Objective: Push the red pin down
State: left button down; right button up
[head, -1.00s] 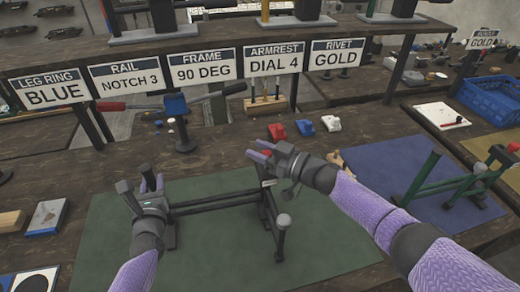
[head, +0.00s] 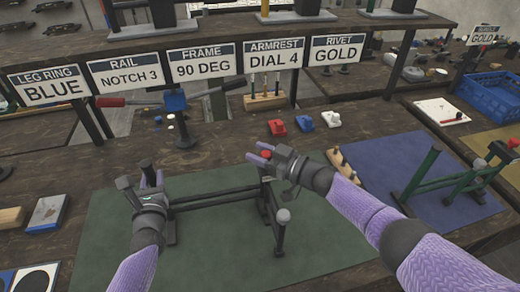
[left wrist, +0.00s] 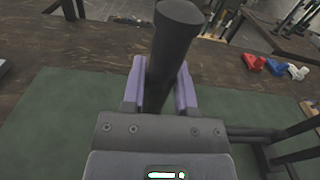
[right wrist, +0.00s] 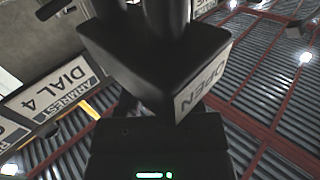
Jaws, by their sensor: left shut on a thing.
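A dark frame (head: 218,202) stands on a green mat. A small red pin (head: 266,154) shows at the top of its right-hand post, beside the fingers of my right gripper (head: 261,151). Those fingers look apart; whether they touch the pin is unclear. My left gripper (head: 151,180) is shut on the frame's dark upright post, which rises between its purple fingers in the left wrist view (left wrist: 172,70). In the right wrist view, a dark block with an OPEN label (right wrist: 165,55) fills the middle and the red pin does not show.
A second frame (head: 440,188) stands on a blue mat at right. A sign shelf (head: 220,45) spans the back. The green mat's front (head: 200,265) is clear.

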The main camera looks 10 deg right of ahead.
jog(key=o, duration=0.4)
jog(key=shift+c, duration=0.2)
jog(key=shift+d, duration=0.1)
jog(key=v, duration=1.2)
jog(key=shift+r, duration=0.15)
pick_arm(q)
jog(key=shift+c, duration=1.6)
grip_release()
jog(key=shift+w, duration=0.1)
jog(key=shift+f, duration=0.1)
